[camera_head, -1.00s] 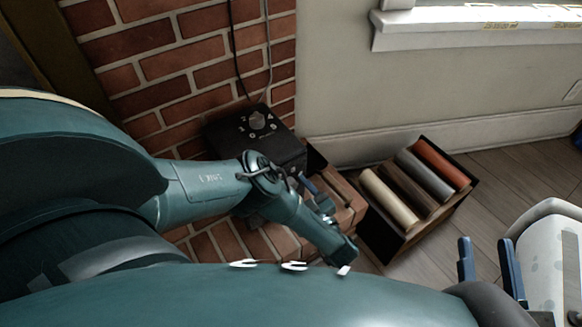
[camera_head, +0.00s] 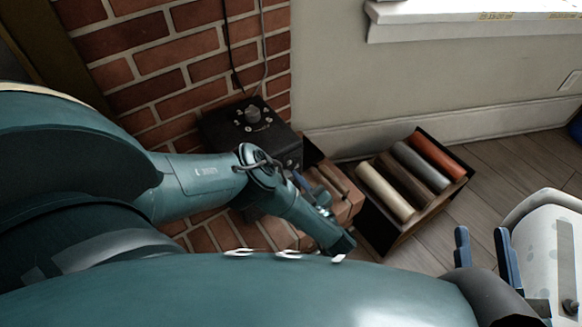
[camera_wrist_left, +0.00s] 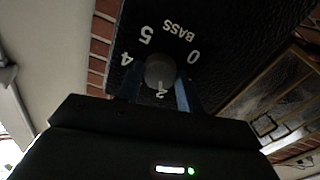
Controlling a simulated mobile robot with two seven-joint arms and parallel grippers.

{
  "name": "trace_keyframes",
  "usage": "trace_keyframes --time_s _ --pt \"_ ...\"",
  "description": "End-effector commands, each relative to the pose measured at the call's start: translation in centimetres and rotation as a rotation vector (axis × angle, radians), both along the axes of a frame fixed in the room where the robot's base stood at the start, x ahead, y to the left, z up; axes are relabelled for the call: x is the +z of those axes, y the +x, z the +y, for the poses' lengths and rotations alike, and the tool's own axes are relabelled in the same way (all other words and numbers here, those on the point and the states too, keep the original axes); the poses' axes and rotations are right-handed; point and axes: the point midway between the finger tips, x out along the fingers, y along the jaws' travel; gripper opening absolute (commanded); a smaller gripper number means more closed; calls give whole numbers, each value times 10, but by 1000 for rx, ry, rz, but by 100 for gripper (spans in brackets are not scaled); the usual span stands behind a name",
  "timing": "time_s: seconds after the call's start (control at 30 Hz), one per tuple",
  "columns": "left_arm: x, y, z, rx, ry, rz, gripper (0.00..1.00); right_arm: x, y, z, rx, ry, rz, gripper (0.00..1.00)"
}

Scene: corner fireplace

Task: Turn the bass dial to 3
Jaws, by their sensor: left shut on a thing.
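The bass dial (camera_wrist_left: 160,70) is a grey round knob on a black textured panel, marked BASS, in the left wrist view. The digits 5, 4 and 0 show around it upside down, and a 2 seems to show between the fingers. My left gripper (camera_wrist_left: 161,90) is shut on the dial, one blue finger at each side. In the head view the black box (camera_head: 222,130) sits by the brick wall; my left arm hides much of its front, and the bass dial cannot be made out. My right gripper (camera_head: 485,258) is open and empty at the lower right.
Another dial (camera_head: 253,113) is on the box's top. A crate (camera_head: 392,240) with several coloured rolls stands right of the brick ledge (camera_head: 345,208). Cables hang down the brick wall (camera_head: 150,60). Wooden floor (camera_head: 520,160) is free at the right.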

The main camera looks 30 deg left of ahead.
Motion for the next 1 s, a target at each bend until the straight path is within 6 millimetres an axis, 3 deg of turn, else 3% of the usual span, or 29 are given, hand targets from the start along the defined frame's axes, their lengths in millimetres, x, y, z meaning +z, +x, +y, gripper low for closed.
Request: trace_keyframes --time_s 0.27,1.0 --pt "1 1 0 -1 45 104 14 1 0 0 0 -1 0 36" --pt "0 1 0 1 286 687 14 -3 -1 1 9 19 1 36"
